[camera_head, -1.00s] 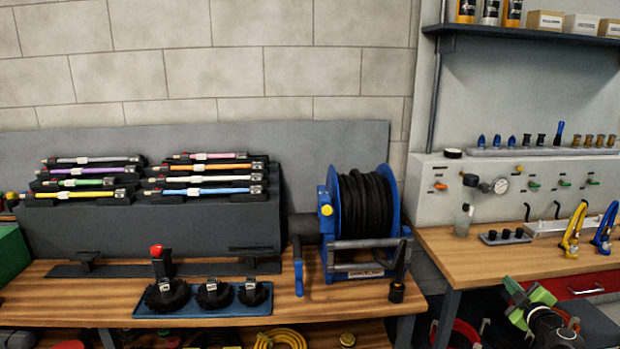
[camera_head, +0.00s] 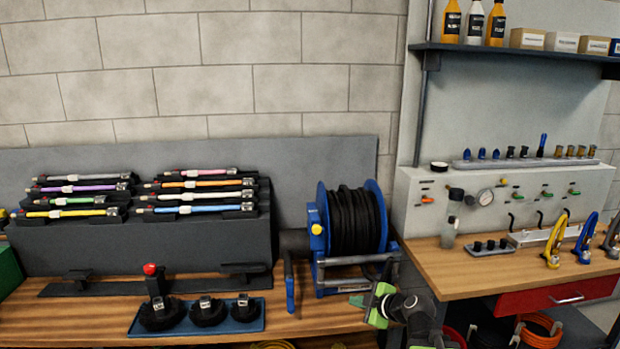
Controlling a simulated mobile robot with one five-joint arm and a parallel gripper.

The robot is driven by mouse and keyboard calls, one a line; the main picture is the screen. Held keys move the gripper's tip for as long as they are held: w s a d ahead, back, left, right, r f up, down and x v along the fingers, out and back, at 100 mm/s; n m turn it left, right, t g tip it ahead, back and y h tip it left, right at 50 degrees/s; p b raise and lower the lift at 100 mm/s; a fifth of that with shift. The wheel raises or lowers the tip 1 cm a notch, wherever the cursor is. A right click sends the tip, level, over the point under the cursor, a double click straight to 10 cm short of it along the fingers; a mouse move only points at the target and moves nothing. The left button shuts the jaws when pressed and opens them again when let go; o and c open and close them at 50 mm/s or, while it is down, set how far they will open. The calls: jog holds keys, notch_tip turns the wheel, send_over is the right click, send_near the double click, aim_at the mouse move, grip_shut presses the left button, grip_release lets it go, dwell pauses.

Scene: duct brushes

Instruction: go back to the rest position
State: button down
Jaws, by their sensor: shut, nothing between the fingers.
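My gripper (camera_head: 372,303) shows at the lower right of centre, with green and dark parts, in front of the hose reel's base and near the bench's right front edge. It is shut and holds nothing that I can see. The blue hose reel (camera_head: 352,225) with black hose stands just behind it. Three black round brushes stand on a blue tray (camera_head: 190,328) to the left. The left brush (camera_head: 160,310) has a red-topped handle standing up from it.
A dark rack (camera_head: 140,245) holds several coloured rods on the wooden bench (camera_head: 300,310). At right, a second bench (camera_head: 470,270) carries a grey panel with a gauge, and yellow and blue clamps. A shelf (camera_head: 510,52) with bottles and boxes hangs above. A gap separates the benches.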

jog(key=s+a+f+m+g, duration=0.1)
jog(key=s+a+f+g, duration=0.2)
jog(key=s+a, duration=0.15)
jog(key=s+d+f+m+g+h, duration=0.3)
jog(key=s+d+m, duration=0.1)
jog(key=s+m, duration=0.2)
jog(key=s+d+f+m+g+h, duration=0.3)
jog(key=s+m, duration=0.3)
jog(key=m, duration=0.3)
jog(key=shift+d+g+p, duration=0.4)
jog(key=c, duration=2.1)
grip_release()
jog(key=shift+w, duration=0.1)
jog(key=shift+c, duration=0.2)
